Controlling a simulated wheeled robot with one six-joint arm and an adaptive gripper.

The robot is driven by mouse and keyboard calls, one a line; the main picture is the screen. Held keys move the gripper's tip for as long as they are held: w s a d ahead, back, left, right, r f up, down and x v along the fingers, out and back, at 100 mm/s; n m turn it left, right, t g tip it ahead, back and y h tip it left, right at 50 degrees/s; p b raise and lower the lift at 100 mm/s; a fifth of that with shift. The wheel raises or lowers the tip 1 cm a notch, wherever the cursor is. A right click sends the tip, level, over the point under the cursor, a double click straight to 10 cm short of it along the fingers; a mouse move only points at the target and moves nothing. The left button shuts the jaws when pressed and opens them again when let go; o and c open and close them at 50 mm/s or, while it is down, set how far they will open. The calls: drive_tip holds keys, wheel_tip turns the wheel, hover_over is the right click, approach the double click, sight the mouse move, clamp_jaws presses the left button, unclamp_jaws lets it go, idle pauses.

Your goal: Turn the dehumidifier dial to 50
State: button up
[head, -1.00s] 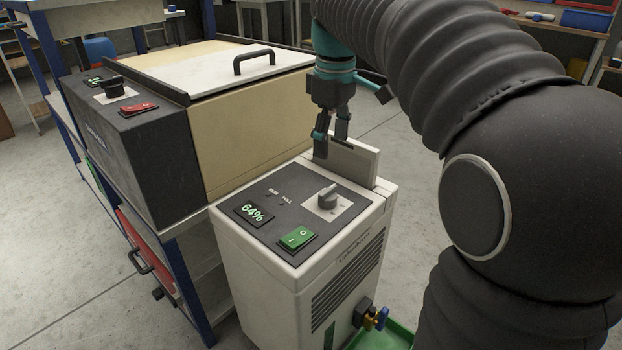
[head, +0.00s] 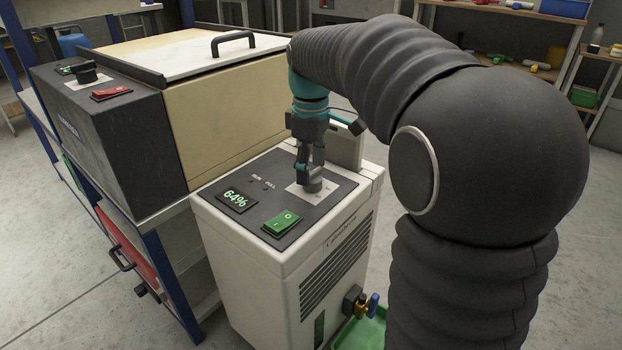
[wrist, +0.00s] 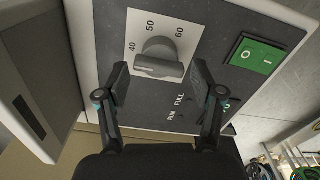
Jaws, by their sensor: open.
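The dehumidifier (head: 235,250) is a pale box with a dark top panel. Its grey dial (wrist: 158,58) sits on a white plate marked 40, 50 and 60 in the wrist view. The knob's bar lies roughly crosswise there; I cannot tell which number it points to. In the head view the dial (head: 313,187) is partly hidden by my gripper (head: 306,175). My gripper (wrist: 161,80) is open, with one finger to each side of the dial and visible gaps between. The display (head: 236,200) reads 64%.
A green rocker switch (head: 283,222) is on the same panel. A raised pale part (head: 345,147) stands at the dehumidifier's back edge, close to my gripper. A bigger machine with a handled lid (head: 200,53) stands to the left. A valve (head: 362,305) juts out at front right.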

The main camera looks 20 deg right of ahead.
drive_tip(key=shift+f, duration=1.05)
drive_tip(key=c, duration=0.9)
